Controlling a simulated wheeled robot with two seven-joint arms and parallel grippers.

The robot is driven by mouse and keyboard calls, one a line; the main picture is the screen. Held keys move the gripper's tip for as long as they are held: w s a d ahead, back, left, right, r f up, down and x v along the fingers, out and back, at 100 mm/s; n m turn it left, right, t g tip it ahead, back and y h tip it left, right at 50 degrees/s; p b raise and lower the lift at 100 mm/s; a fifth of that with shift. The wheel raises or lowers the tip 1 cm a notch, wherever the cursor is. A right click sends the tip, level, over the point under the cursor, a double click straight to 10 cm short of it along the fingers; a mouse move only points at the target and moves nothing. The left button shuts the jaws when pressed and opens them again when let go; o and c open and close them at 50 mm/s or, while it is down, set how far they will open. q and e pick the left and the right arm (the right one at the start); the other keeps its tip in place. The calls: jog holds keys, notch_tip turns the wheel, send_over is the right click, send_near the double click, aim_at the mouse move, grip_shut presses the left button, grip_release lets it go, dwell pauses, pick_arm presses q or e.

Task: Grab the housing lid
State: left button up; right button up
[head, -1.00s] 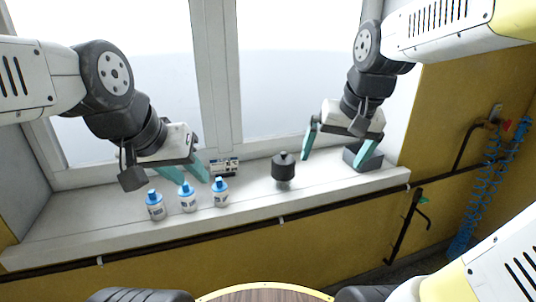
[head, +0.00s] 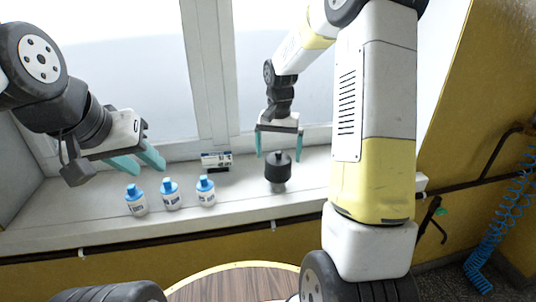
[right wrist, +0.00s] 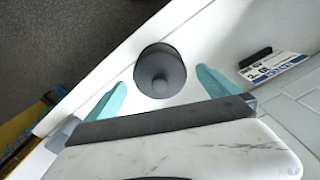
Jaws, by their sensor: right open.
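The housing lid, a dark grey round piece with a small knob on top (head: 278,166), stands on the white window sill (head: 240,196). In the right wrist view the lid (right wrist: 160,72) shows from above, between and just beyond my right gripper's fingers. My right gripper (head: 278,154) is open, its teal fingers pointing down on either side of the lid's top. I cannot tell whether they touch it. My left gripper (head: 148,165) is open and empty above the left part of the sill.
Several small white bottles with blue caps (head: 170,194) stand left of the lid. A small labelled card (head: 216,160) with a dark foot stands behind them. A round wooden table top (head: 235,284) is at the front. A blue coiled hose (head: 497,232) hangs at the right wall.

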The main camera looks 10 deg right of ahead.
aim_at(278, 156)
notch_tip(278, 156, down, 5)
jog(key=shift+r, duration=0.15)
jog(key=c, duration=1.4)
